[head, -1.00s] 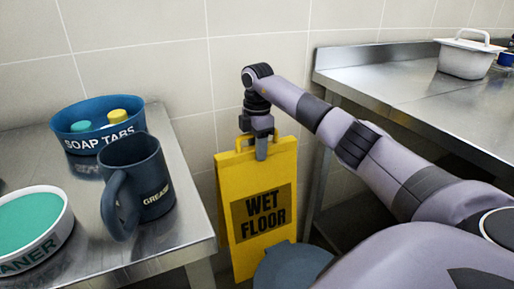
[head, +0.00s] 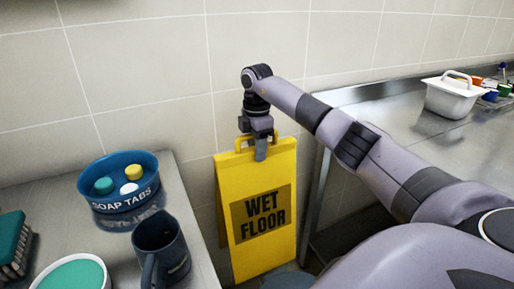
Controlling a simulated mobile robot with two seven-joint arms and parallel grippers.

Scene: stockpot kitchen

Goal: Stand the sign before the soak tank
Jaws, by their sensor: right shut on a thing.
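The yellow sign (head: 268,178), marked WET FLOOR, hangs upright in the middle of the head view, between the two steel tables. My right gripper (head: 259,148) is shut on the sign's top handle. The sign's foot is near the lower edge of the picture, and I cannot tell whether it touches the floor. No soak tank can be made out in this view. My left gripper is not in view.
The left steel table (head: 196,232) bears a blue SOAP TABS bowl (head: 118,204), a dark mug (head: 160,254), a tub with green contents (head: 72,275) and a green brush (head: 12,240). The right steel table (head: 400,118) bears a white lidded container (head: 452,98). A tiled wall stands behind.

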